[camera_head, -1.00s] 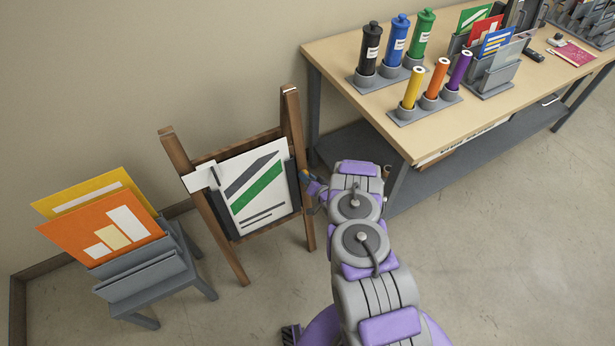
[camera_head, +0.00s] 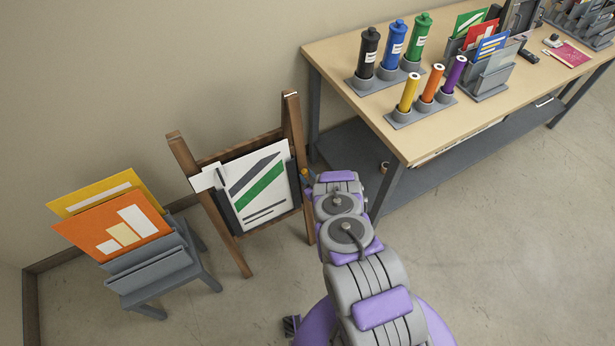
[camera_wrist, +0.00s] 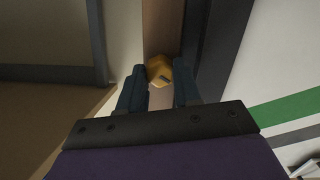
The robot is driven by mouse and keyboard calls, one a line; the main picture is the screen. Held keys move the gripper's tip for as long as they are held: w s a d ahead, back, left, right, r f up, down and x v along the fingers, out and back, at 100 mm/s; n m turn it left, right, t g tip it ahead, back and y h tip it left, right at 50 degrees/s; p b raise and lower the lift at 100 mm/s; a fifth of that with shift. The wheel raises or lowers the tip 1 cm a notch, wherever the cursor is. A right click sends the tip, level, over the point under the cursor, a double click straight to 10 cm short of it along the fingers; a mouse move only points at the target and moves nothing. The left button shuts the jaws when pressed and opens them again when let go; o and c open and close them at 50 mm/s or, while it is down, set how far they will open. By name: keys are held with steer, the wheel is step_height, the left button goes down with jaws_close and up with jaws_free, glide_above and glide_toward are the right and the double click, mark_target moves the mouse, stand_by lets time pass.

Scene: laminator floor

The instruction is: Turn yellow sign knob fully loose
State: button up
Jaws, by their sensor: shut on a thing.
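The yellow knob (camera_wrist: 159,71) shows in the wrist view on the wooden post of the easel, with a small dark mark on its face. My gripper (camera_wrist: 160,85) has one dark finger on each side of the knob and is shut on it. In the head view my gripper end is mostly hidden behind my arm, close to the right post (camera_head: 297,150) of the easel. The sign (camera_head: 257,185), white with a green and a dark grey stripe, sits in the easel.
A grey rack (camera_head: 150,265) with a yellow and an orange board stands left of the easel. The wooden table (camera_head: 420,140) at the right holds bottles, coloured tubes and card holders. Floor (camera_head: 500,250) at the lower right is clear.

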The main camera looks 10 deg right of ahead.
steer(key=n, duration=0.3)
steer(key=n+b, duration=0.1)
steer(key=n, duration=0.1)
steer(key=shift+s+f+n+t+h, duration=0.1)
steer(key=shift+f+n+t+h, duration=0.1)
steer(key=shift+n+t+h, duration=0.15)
steer(key=shift+a+n, duration=0.1)
steer(key=shift+n, duration=0.15)
steer(key=o, duration=1)
steer(key=shift+r, duration=0.1)
steer(key=shift+o, duration=0.2)
steer(key=shift+s+d+r, duration=0.2)
steer(key=shift+s+r, duration=0.05)
steer(key=shift+s, duration=0.25)
steer(key=p+v, duration=0.3)
steer(key=v, duration=1.3)
steer(key=shift+f+p, duration=0.2)
steer(key=shift+p, duration=0.15)
steer(key=shift+a, duration=0.15)
